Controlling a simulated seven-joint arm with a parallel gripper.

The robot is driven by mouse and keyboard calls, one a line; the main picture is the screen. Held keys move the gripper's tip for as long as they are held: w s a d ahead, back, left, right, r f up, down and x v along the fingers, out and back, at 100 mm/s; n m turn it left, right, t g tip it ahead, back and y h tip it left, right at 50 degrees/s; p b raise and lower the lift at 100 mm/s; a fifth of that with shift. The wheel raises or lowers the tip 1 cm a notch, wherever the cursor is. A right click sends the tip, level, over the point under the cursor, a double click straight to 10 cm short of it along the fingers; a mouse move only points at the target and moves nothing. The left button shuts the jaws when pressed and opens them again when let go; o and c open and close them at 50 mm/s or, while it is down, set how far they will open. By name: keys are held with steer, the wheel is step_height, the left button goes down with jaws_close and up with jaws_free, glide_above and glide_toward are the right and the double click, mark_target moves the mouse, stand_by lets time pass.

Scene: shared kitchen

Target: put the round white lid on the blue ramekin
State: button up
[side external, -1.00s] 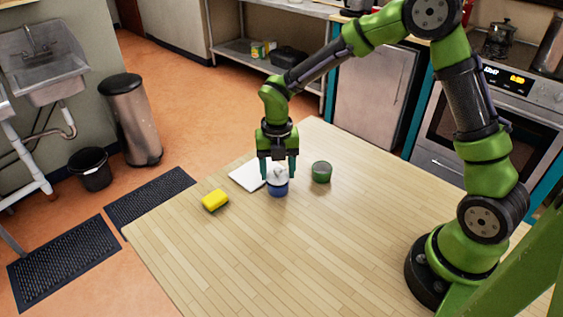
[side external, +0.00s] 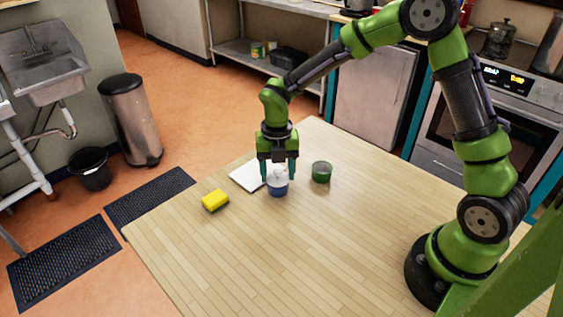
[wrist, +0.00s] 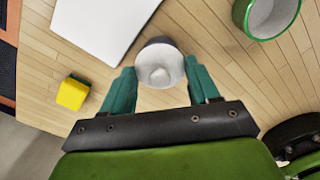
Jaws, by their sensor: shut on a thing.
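The round white lid (side external: 278,174) is between the fingers of my gripper (side external: 278,178) in the side view. It sits right over the blue ramekin (side external: 278,189), and it looks level and at or very near the rim; I cannot tell if it is fully seated. In the wrist view the lid (wrist: 160,62), with its small knob, lies between the two teal fingertips of my gripper (wrist: 160,72). My gripper is shut on the lid.
A green cup (side external: 321,172) stands close on the right of the ramekin. A flat white board (side external: 246,177) lies just left and behind. A yellow sponge (side external: 215,201) lies further left. The front of the wooden table (side external: 300,255) is clear.

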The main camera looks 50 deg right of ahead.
mark_target(277, 171)
steer(key=shift+f, duration=0.25)
steer(key=o, duration=0.7)
steer(key=shift+o, duration=0.2)
step_height(277, 171, up, 11)
stand_by(0.5)
